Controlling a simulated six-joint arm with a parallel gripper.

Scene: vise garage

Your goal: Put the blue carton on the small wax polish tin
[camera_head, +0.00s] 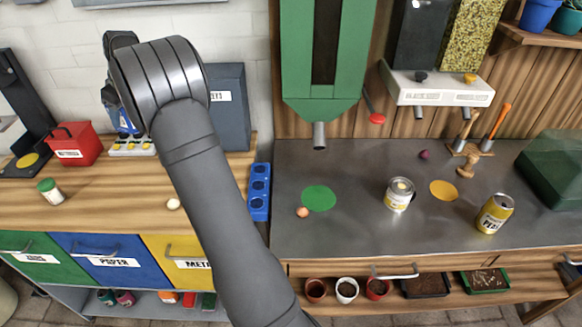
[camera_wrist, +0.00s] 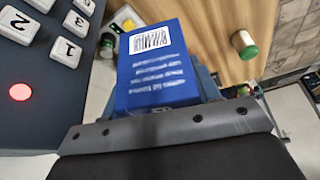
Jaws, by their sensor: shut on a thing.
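The blue carton (camera_wrist: 158,72) is in my gripper (camera_wrist: 163,100); its white barcode label and small white print face the wrist camera. My gripper is shut on it. In the head view, my arm hides most of the gripper, and a bit of blue shows beside it at the upper left, above the wooden bench. A small tin (camera_head: 398,197) with a pale and yellow label stands upright on the grey worktop, right of the middle. It looks like the wax polish tin, but its label is too small to read. The carton is far from it.
A yellow can (camera_head: 495,214), a yellow disc (camera_head: 444,190) and wooden-handled tools (camera_head: 467,150) are near the tin. A green disc (camera_head: 319,198) and blue block (camera_head: 259,192) lie left. A dark cabinet (camera_head: 229,108) stands near my gripper.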

